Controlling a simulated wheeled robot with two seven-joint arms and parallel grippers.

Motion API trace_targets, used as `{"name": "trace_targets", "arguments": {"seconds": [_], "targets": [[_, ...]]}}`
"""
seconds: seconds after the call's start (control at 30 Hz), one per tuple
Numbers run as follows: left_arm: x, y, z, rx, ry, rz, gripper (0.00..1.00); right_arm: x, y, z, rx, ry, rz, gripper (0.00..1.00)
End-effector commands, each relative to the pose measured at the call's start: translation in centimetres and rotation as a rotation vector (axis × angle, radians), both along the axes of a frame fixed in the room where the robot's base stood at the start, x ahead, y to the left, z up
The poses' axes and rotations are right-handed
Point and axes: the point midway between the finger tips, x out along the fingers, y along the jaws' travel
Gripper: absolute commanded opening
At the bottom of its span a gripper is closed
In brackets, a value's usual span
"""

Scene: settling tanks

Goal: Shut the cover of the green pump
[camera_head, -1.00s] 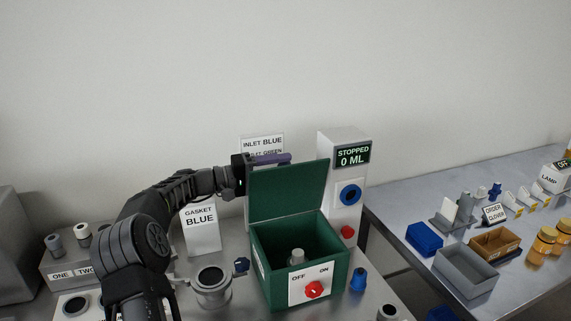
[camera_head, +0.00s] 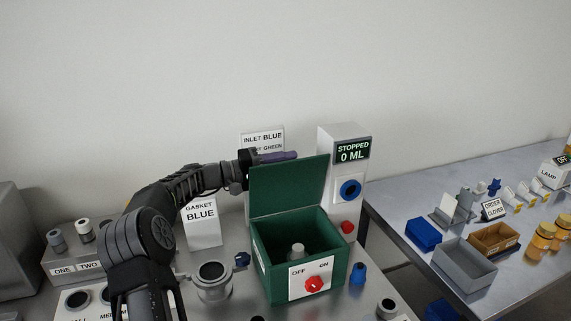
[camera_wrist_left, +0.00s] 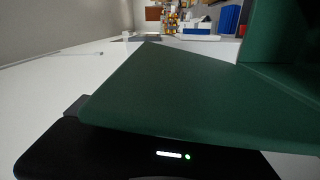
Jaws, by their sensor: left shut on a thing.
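The green pump (camera_head: 270,262) is an open green box on the table, with a red knob (camera_head: 314,285) on a white OFF/ON plate at its front. Its green cover (camera_head: 288,188) stands raised, nearly upright, at the back of the box. My left gripper (camera_head: 278,156) is at the cover's top edge on the left, its purple fingers lying along that edge. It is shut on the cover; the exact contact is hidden. In the left wrist view the cover (camera_wrist_left: 190,100) fills the middle, close to the gripper. My right gripper is not in view.
A white cabinet (camera_head: 344,139) reading STOPPED 0 ML stands behind the pump. A GASKET BLUE sign (camera_head: 202,222) and a grey flanged cup (camera_head: 213,281) are on the left. A blue plug (camera_head: 358,274) stands right of the pump. A second table (camera_head: 400,205) is at the right.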

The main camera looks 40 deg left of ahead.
Motion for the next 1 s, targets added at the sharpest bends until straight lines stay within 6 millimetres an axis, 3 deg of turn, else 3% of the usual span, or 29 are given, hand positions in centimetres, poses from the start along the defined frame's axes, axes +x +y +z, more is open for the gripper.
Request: {"name": "trace_targets", "arguments": {"seconds": [0.17,1.0], "targets": [[-0.02,0.01,-0.05,0.0,0.001,0.0,0.0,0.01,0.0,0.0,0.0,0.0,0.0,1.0],[-0.02,0.03,-0.09,0.0,0.001,0.0,0.0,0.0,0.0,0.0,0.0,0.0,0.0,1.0]]}}
